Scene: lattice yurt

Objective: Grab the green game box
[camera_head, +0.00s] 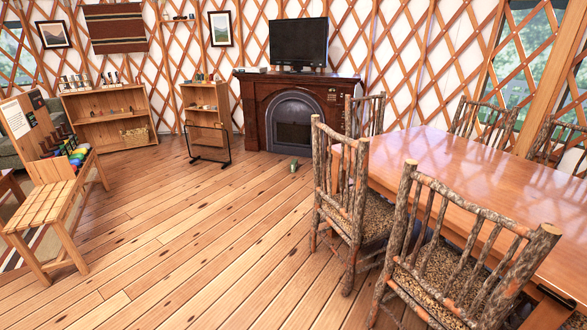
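I cannot make out a green game box for certain. A small greenish object (293,165) lies on the floor in front of the fireplace, too small to tell what it is. The wooden shelf (110,113) at the back left holds several small items on its top and shelves. A smaller shelf (205,112) beside the fireplace also has small items, too small to identify. Neither of my grippers is in view.
A long wooden table (450,170) with log chairs (345,195) fills the right side. A wooden bench (48,205) stands at the left. The middle floor is open.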

